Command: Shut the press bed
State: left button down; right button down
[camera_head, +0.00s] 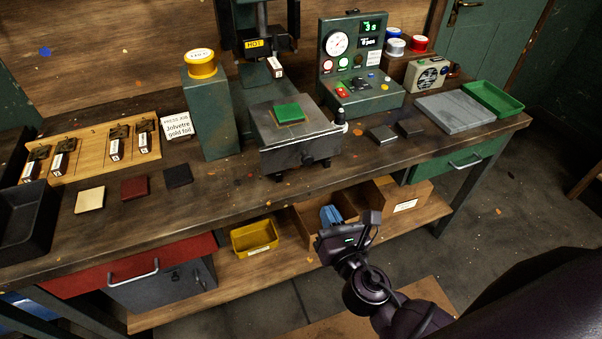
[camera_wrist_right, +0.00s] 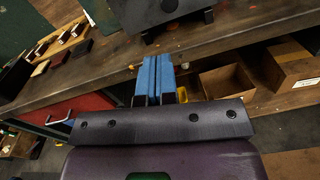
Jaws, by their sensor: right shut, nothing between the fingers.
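The press bed (camera_head: 268,128) is a grey metal slab on the workbench, pulled out in front of the press column (camera_head: 262,40). A green square (camera_head: 289,111) on a tan piece lies on top of it. A dark knob (camera_head: 340,118) stands at its right side. In the right wrist view, the dark underside front of the bed (camera_wrist_right: 150,12) shows at the top. My right gripper (camera_head: 331,215) is in front of the bench, below and apart from the bed. Its blue fingers (camera_wrist_right: 155,78) are together and empty. My left gripper is not in view.
A control box (camera_head: 360,85) with gauge and buttons stands right of the bed, a green post with a yellow button (camera_head: 202,64) to its left. Stamps on a wooden rack (camera_head: 90,155), leather squares (camera_head: 134,187) and dark blocks (camera_head: 382,134) lie nearby. The bench's front edge and a lower shelf with a yellow bin (camera_head: 254,238) are near my gripper.

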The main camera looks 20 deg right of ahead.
jog(key=n, duration=0.1)
jog(key=n+p, duration=0.1)
send_near(305, 162)
jog(key=w, duration=0.6)
jog(key=shift+d, duration=0.1)
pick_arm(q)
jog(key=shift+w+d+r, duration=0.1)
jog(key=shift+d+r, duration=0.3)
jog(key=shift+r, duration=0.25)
pick_arm(e)
jog(key=shift+w+f, duration=0.1)
jog(key=shift+w, duration=0.7)
